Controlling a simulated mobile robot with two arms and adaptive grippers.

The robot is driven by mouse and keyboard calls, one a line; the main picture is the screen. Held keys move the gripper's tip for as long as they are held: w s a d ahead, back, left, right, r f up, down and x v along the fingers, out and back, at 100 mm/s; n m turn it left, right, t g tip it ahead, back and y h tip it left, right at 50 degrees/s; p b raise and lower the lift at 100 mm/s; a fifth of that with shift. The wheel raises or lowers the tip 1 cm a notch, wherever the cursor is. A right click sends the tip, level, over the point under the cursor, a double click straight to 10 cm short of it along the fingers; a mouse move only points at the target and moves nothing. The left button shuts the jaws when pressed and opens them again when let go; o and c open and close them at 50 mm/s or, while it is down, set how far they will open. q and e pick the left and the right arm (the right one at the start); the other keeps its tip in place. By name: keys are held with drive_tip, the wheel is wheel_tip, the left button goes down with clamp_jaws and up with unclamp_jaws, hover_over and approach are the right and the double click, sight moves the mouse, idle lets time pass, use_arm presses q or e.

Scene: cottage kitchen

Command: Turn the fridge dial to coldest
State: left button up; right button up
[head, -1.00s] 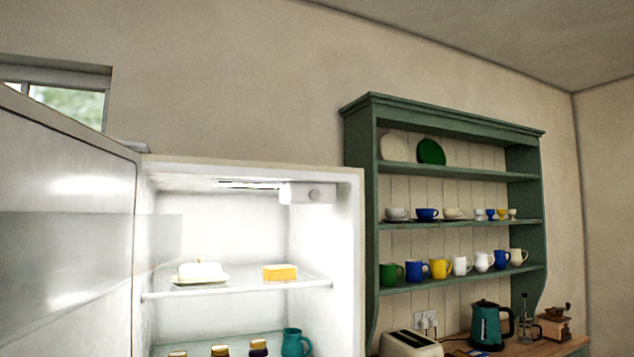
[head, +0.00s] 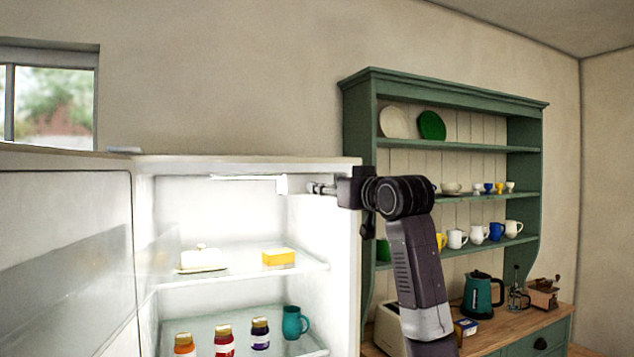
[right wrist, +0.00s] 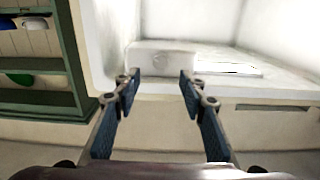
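The open fridge (head: 346,265) stands at the left in the head view, its inside lit. A white control box (head: 282,184) hangs under its ceiling at the right; the dial's face is hidden there by my right gripper (head: 318,188). In the right wrist view the control box (right wrist: 145,60) lies just beyond my right gripper (right wrist: 158,84). Its two fingers are spread apart with nothing between them, and the box shows past the tips. The dial is too faint there to read its setting. My left gripper is not in view.
The fridge door (head: 65,250) stands open at the left. A butter dish (head: 203,260) and a yellow block (head: 278,258) sit on the upper shelf. Jars (head: 223,342) and a teal jug (head: 293,322) stand below. A green dresser (head: 440,90) stands right of the fridge.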

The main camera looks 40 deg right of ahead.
drive_tip(key=p+x, duration=0.3)
drive_tip(key=x, duration=0.4)
drive_tip(key=shift+w+p, duration=0.15)
drive_tip(key=shift+p, duration=0.25)
drive_tip(key=shift+f, duration=0.2)
clamp_jaws()
